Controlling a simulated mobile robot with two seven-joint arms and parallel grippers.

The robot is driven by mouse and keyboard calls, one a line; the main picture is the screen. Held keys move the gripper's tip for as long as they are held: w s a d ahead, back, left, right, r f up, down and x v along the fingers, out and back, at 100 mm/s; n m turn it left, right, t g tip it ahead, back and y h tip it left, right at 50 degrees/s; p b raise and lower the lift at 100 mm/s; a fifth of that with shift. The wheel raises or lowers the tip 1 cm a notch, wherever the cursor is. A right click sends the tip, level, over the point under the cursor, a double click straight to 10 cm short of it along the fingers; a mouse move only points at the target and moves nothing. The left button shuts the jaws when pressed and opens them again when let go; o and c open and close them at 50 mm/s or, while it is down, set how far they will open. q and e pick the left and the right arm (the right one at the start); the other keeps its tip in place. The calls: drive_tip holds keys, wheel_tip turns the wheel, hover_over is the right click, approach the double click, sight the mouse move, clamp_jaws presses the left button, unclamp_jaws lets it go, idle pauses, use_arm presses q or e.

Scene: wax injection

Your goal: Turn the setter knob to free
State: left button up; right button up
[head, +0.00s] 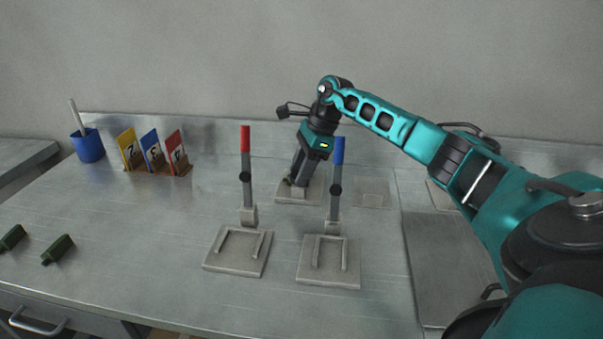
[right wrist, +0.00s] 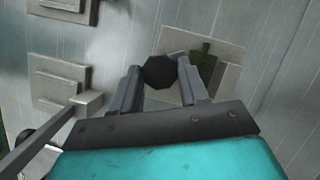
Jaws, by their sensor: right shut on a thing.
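The setter knob (right wrist: 159,72) is a dark, many-sided knob in the right wrist view. It sits over a pale square base plate (right wrist: 225,52), beside a dark green piece (right wrist: 206,64). My right gripper (right wrist: 160,74) has its two fingers on either side of the knob and is shut on it. In the head view my right gripper (head: 296,181) reaches down to the base plate (head: 292,198) behind the two levers, and its fingers hide most of the knob. I cannot read any setting mark. My left gripper is not in view.
A red-handled lever (head: 246,165) and a blue-handled lever (head: 337,175) stand upright in front of the right gripper. The left-middle bench is clear.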

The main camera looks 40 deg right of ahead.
drive_tip(key=n, duration=0.1)
drive_tip(key=n+g+b, duration=0.1)
drive_tip(key=n, duration=0.2)
drive_tip(key=shift+w+n+g+y+b, duration=0.25)
drive_tip(key=shift+n+g+y+b, duration=0.05)
drive_tip(key=shift+g+b, duration=0.1)
drive_tip(key=shift+n+g+b, duration=0.3)
drive_tip(key=shift+n, duration=0.5)
drive_tip(key=shift+n+g, duration=0.3)
drive_tip(key=shift+n, duration=0.3)
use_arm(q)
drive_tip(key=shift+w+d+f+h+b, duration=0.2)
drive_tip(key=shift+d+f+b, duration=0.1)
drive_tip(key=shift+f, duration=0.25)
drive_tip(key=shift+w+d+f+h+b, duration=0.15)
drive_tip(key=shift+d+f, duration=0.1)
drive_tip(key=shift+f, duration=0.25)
use_arm(e)
drive_tip(key=shift+n, duration=0.6)
drive_tip(key=o, duration=1)
drive_tip(key=shift+o, duration=0.2)
